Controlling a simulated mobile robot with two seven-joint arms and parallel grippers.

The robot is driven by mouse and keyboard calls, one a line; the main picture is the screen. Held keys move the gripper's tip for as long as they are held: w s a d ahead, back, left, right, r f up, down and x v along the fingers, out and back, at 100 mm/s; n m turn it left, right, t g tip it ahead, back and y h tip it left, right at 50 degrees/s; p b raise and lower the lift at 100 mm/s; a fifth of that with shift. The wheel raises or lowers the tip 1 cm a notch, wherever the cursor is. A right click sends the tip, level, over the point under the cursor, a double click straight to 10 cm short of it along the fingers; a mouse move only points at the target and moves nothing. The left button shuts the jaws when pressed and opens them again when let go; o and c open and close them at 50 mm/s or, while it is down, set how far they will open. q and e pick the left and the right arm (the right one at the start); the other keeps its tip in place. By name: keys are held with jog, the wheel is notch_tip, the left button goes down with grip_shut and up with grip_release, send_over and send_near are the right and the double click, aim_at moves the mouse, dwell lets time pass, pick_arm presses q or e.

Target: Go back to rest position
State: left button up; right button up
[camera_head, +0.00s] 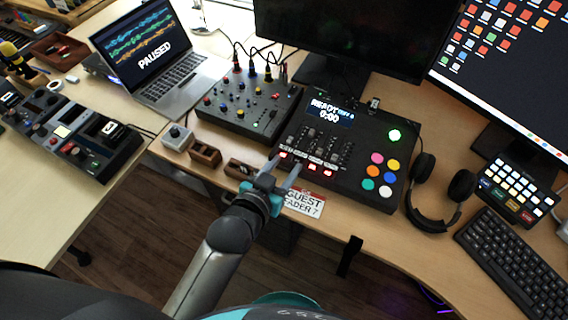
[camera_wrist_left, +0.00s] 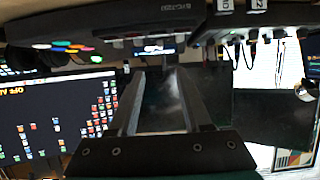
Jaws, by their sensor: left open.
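My left gripper (camera_head: 284,168) is at the front edge of the desk, by the near edge of the black mixing console (camera_head: 334,188) with its lit display and coloured round buttons. In the left wrist view the two fingers of the left gripper (camera_wrist_left: 166,74) stand apart with nothing between them. The console also shows in the wrist view, upside down at the top (camera_wrist_left: 78,28). Whether the fingertips touch the console I cannot tell. A white guest card (camera_head: 305,202) lies just right of the gripper. My right gripper is not in view.
A knob mixer (camera_head: 248,104), an open laptop (camera_head: 160,65) and small wooden blocks (camera_head: 205,155) stand to the left. Headphones (camera_head: 437,195), a button pad (camera_head: 512,190) and a keyboard (camera_head: 510,260) are to the right. Monitors (camera_head: 345,35) stand behind. Open floor (camera_head: 150,240) shows before the desk.

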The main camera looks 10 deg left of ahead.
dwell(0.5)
pick_arm(q)
jog(key=s+a+n+g+y, duration=0.1)
jog(key=s+a+g+y, duration=0.1)
jog(key=s+a+g, duration=0.5)
jog(key=s+a+n+g+y, duration=0.15)
jog(key=s+a, duration=0.25)
jog(key=s, duration=0.5)
notch_tip(320, 180, down, 23)
jog(key=s+m+g, duration=0.1)
jog(key=s+g, duration=0.1)
jog(key=s, duration=0.1)
jog(key=s+a+f+g, duration=0.1)
jog(key=s+a+f, duration=0.1)
jog(key=s+f, duration=1)
jog(key=shift+s+a+f+y, duration=0.35)
jog(key=shift+s+a+f, duration=0.05)
jog(key=shift+s, duration=0.85)
dwell(0.5)
